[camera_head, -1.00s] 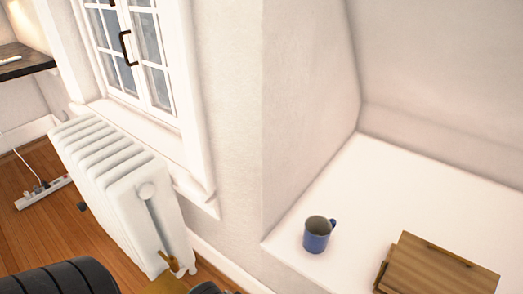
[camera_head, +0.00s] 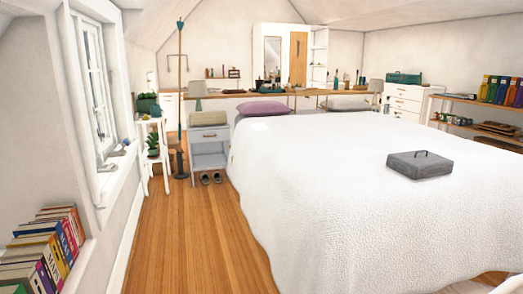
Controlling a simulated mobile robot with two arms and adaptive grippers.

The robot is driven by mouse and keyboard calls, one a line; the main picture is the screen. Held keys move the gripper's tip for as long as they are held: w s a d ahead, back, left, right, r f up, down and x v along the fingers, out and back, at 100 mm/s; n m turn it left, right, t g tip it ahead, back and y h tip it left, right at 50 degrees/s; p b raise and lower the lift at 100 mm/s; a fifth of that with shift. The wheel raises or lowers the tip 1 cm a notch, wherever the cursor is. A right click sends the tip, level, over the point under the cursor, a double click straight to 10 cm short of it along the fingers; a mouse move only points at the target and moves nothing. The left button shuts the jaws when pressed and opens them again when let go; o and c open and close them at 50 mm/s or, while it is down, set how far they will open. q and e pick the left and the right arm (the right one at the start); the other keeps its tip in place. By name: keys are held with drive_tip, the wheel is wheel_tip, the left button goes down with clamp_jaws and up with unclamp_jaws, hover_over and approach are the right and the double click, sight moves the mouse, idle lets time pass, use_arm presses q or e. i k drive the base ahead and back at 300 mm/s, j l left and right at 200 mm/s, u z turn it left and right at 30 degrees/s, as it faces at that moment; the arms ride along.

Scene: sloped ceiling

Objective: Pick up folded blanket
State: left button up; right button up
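A flat beige item with rounded edges, which looks like the folded blanket (camera_head: 209,118), lies on top of the grey nightstand (camera_head: 209,146) beside the far left side of the bed. It is small and distant in this view.
A strip of wooden floor (camera_head: 184,240) runs clear between the left wall and the white bed (camera_head: 330,190). Shoes (camera_head: 211,178) lie below the nightstand. A white plant stand (camera_head: 152,150) and a floor lamp (camera_head: 181,110) stand left of it. Books (camera_head: 45,245) sit front left.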

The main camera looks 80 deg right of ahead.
sight(416, 165)
drive_tip(key=z, duration=3.85)
